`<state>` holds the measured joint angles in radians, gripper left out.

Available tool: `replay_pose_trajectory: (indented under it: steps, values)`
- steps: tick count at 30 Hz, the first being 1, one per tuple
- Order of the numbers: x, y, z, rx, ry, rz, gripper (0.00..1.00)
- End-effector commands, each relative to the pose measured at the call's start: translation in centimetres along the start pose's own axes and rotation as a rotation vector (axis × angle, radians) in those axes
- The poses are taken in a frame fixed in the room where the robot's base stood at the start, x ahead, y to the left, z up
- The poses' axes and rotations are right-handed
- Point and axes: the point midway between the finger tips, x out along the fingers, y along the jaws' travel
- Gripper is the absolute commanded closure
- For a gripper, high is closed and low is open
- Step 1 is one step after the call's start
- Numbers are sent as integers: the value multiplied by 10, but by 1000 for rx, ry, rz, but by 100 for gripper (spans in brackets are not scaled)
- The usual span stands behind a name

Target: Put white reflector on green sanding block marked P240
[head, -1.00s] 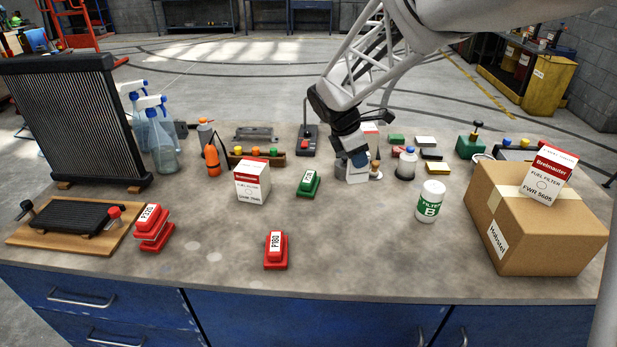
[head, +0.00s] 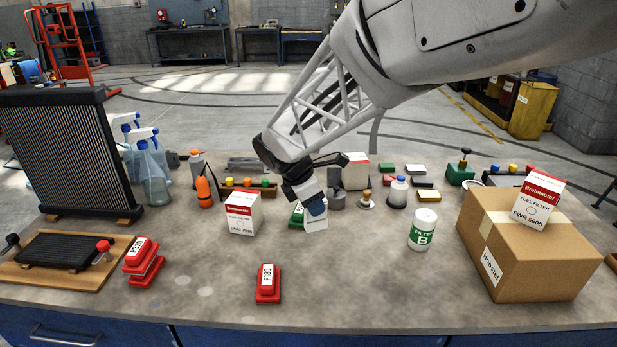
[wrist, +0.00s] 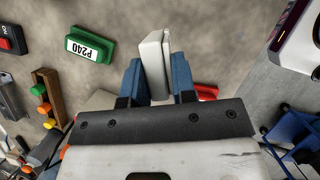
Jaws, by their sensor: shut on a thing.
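The white reflector (wrist: 153,58) is held between the blue fingers of my gripper (wrist: 158,80) in the wrist view. In the head view, the reflector (head: 316,222) hangs below my gripper (head: 316,207). The green sanding block (head: 296,216) is partly hidden behind my gripper and the reflector there. In the wrist view, the green block (wrist: 89,45) lies to the left of the reflector, apart from it, with its P240 label readable.
A fuel filter box (head: 241,212) stands left of the green block. Red blocks marked P180 (head: 268,284) and P320 (head: 142,262) lie nearer the front. A Filter B can (head: 423,230) and a cardboard box (head: 535,262) stand to the right.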

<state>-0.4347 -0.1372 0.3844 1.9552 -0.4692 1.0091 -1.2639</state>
Motion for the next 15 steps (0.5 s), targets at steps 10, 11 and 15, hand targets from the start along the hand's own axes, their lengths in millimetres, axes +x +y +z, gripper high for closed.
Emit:
replay_pose_trajectory:
  steps: [10,11,15]
  values:
    - [2,13,0,0,0,-1,99]
    - [2,16,0,0,0,-1,99]
    - [5,33,1,0,0,-1,99]
